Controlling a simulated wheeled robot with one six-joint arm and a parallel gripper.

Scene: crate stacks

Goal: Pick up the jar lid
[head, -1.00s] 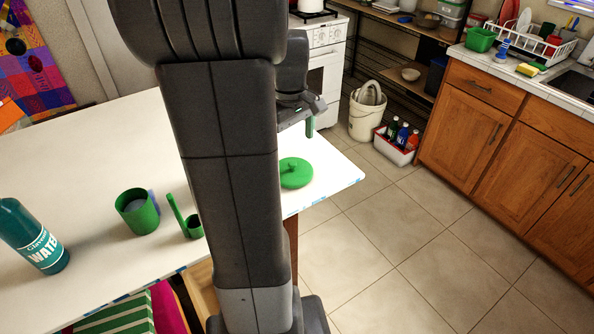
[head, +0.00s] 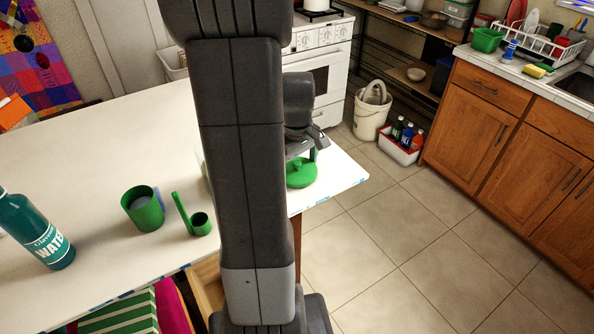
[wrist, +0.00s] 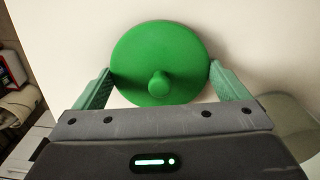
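The jar lid (head: 302,174) is a green disc with a round knob, lying on the white table near its right corner. In the wrist view the lid (wrist: 160,58) shows almost whole, its knob toward my gripper. My gripper (wrist: 168,88) is open, one green finger at each side of the lid's near part. I cannot tell whether the fingers touch the rim. In the head view my gripper (head: 310,155) is just over the lid, and my arm hides part of the table left of it.
A green cup (head: 143,209), a small green scoop-like item (head: 199,222) and a teal water bottle (head: 36,232) stand left of my arm. The white table's (head: 90,120) right edge is close to the lid. A stove (head: 318,60) stands behind.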

